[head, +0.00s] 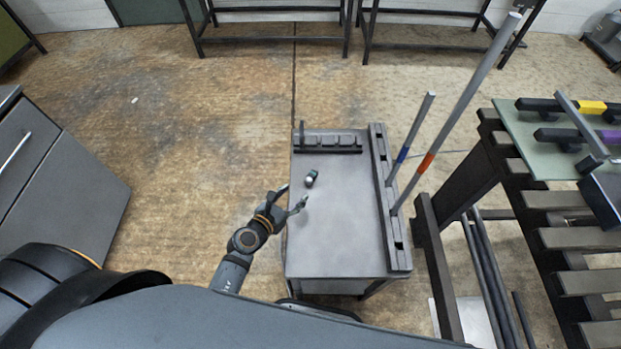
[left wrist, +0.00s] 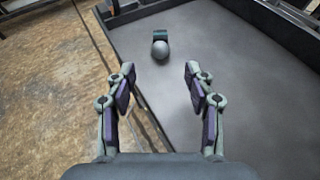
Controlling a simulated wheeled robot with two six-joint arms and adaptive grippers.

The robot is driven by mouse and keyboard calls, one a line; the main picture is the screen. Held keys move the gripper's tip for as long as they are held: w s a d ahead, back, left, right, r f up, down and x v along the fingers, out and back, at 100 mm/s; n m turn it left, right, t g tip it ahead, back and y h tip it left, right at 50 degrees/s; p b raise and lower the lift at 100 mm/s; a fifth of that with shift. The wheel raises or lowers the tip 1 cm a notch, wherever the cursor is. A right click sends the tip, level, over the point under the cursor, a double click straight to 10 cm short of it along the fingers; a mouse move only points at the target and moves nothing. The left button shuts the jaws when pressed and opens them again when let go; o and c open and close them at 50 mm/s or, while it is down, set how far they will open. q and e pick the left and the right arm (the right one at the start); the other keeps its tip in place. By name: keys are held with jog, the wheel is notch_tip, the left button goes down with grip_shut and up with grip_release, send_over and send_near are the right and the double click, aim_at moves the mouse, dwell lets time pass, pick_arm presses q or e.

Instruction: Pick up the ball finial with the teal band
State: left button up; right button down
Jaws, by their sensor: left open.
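The ball finial with the teal band (head: 311,178) lies on the grey cart top (head: 340,235), towards its far left part. In the left wrist view the finial (left wrist: 160,47) shows its grey ball towards me and its teal-banded end pointing away. My left gripper (head: 294,197) is open and empty, at the left edge of the cart, a little short of the finial. In the left wrist view its two fingers (left wrist: 158,78) stand apart, with the finial beyond the tips and between their lines. My right gripper is not in view.
A dark slotted rack (head: 328,142) stands along the cart's far edge. A slotted rail (head: 385,190) along the right side holds two upright rods, one blue-banded (head: 403,153), one orange-banded (head: 426,163). A slatted dark bench (head: 555,215) stands at right. The middle of the cart is clear.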

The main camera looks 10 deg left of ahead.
aim_at(307, 181)
pick_arm(q)
jog(key=b+x, duration=0.1)
jog(key=x, duration=0.9)
jog(key=shift+w, duration=0.1)
jog(key=shift+r, duration=0.15)
jog(key=shift+c, duration=1)
grip_shut()
